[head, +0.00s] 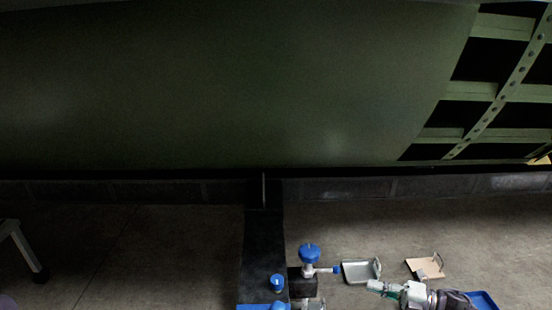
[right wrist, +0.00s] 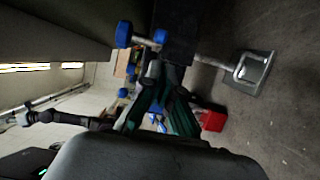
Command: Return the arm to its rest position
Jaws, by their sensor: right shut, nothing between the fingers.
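My right arm comes in at the bottom right of the head view. Its gripper (head: 376,287) is shut and empty, low in front of the fuselage and apart from its skin. The fuselage (head: 230,85) is a large dark green curved surface across the top. At its right end the skin is absent and open frame ribs (head: 500,80) show. My left gripper is not in the head view.
A blue-topped device (head: 309,254) stands beside a dark post (head: 263,250). A grey metal tray (head: 360,272) and a beige tray (head: 425,268) are near my right gripper. A red box (right wrist: 212,120) shows in the right wrist view. Floor at left is mostly clear.

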